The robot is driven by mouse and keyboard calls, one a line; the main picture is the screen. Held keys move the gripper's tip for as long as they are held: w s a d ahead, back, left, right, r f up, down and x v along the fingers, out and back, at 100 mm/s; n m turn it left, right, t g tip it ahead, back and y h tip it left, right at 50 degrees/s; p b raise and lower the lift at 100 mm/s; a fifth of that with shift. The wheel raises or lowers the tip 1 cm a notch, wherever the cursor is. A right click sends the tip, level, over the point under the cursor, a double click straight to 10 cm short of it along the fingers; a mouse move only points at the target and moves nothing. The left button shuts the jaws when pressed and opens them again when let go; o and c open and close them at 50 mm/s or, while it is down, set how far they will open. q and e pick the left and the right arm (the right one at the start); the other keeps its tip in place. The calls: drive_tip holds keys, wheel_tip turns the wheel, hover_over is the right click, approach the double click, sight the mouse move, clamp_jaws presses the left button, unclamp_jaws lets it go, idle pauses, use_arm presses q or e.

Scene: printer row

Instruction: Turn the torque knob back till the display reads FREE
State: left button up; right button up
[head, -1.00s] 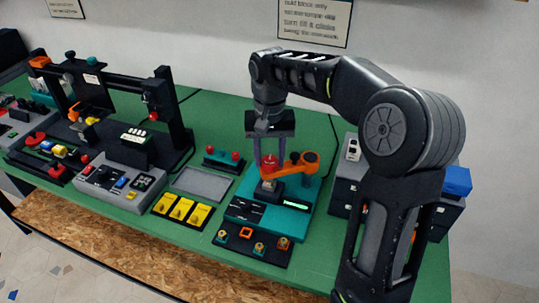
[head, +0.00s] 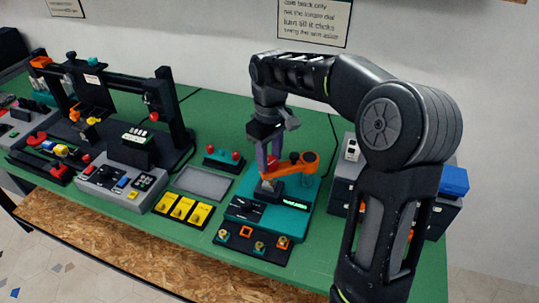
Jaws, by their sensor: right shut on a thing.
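The teal torque station (head: 243,208) stands on the green bench in the middle of the head view. An orange arm (head: 288,167) reaches over it from a post at its right. My left gripper is out of view.
A black strip with brass and orange parts (head: 256,241) lies in front of the station. Yellow pieces (head: 183,208) and a grey tray (head: 201,184) are at its left. A dark box with a blue block (head: 454,179) stands at the right, behind my right arm.

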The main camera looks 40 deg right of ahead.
sight(269, 160)
drive_tip(key=shift+n, duration=0.4)
drive_tip(key=o, duration=1.4)
drive_tip(key=shift+c, duration=0.2)
drive_tip(key=shift+r, duration=0.5)
wheel_tip(269, 160, up, 4)
wheel_tip(269, 160, up, 3)
drive_tip(key=shift+f+p, duration=0.1)
drive_tip(key=shift+p, duration=0.5)
